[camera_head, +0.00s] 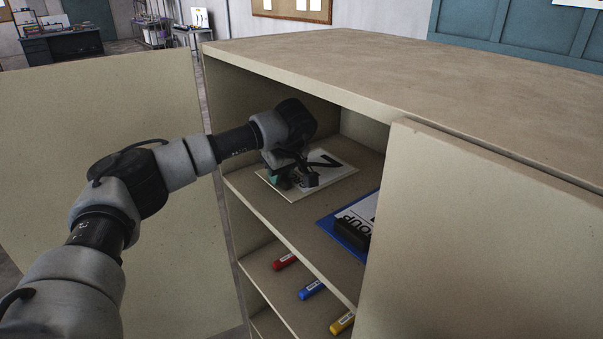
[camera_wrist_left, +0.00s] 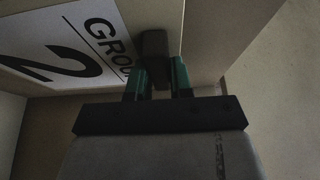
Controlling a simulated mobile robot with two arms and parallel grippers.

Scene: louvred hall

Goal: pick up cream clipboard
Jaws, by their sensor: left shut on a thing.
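The cream clipboard (camera_head: 336,172) lies on the upper shelf of the cabinet, with a white sheet bearing a large dark numeral. In the left wrist view the clipboard's sheet (camera_wrist_left: 62,42) reads "GROU" and "2". My left gripper (camera_head: 292,181) is inside the cabinet at the clipboard's near end. In the left wrist view its green-sided fingers (camera_wrist_left: 160,75) are shut on the clipboard's dark clip (camera_wrist_left: 154,46). The arm and gripper hide part of the clipboard in the head view. My right gripper is in neither view.
A blue clipboard (camera_head: 343,236) with a dark clip lies to the right on the same shelf. Red (camera_head: 285,261), blue (camera_head: 311,290) and yellow (camera_head: 342,322) markers lie on the shelf below. An open door (camera_head: 110,110) stands left; another panel (camera_head: 480,230) covers the right side.

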